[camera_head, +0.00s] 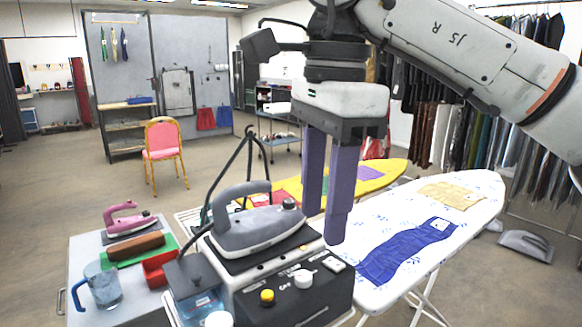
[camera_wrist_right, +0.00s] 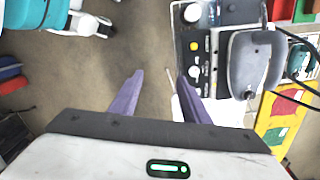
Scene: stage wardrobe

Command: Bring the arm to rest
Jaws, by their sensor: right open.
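My right gripper (camera_head: 327,205) hangs fingers-down from the arm that comes in from the right. Its two purple fingers are apart with nothing between them, and they show apart in the right wrist view (camera_wrist_right: 158,88) too. In the head view it is in front of the ironing boards, just right of the grey iron (camera_head: 253,217). The iron rests on the black steam station (camera_head: 285,300), and both also show in the right wrist view. I cannot tell the exact gap between fingers and iron. My left gripper is not in view.
A white ironing board (camera_head: 470,210) holds a blue cloth (camera_head: 405,252) and a yellow cloth (camera_head: 452,195). A yellow board (camera_head: 392,170) stands behind. A side table holds a pink iron (camera_head: 130,221), a jug (camera_head: 103,287) and a red box (camera_head: 155,270). Open floor (camera_head: 60,190) lies left.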

